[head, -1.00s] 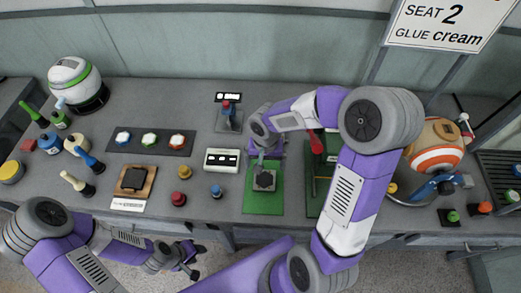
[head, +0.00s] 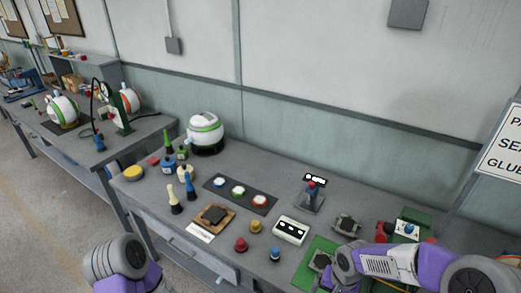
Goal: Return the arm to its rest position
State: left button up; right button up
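My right arm (head: 390,262) comes in from the lower right and bends down at its round grey wrist joint over the front of the green mat (head: 303,277). Its fingers cannot be made out, so I cannot tell whether that gripper is open or shut, or whether it holds anything. A dark grey block (head: 320,262) shows on the green mat, right beside the wrist. Of my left arm only a grey and purple joint (head: 118,258) shows at the bottom left; its gripper is out of the picture.
A green press (head: 415,219) stands behind my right arm. A white-green ball (head: 204,129) sits at the back.

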jog(key=s+a+f+n+y, duration=0.1)
jog(key=s+a+f, duration=0.3)
jog(key=f, duration=0.5)
jog(key=s+a+f+n+y, duration=0.2)
jog(key=s+a+f, duration=0.2)
jog(key=f, duration=0.6)
jog(key=shift+s+a+t, duration=0.15)
jog(key=shift+a+t, duration=0.15)
jog(key=shift+a, duration=0.95)
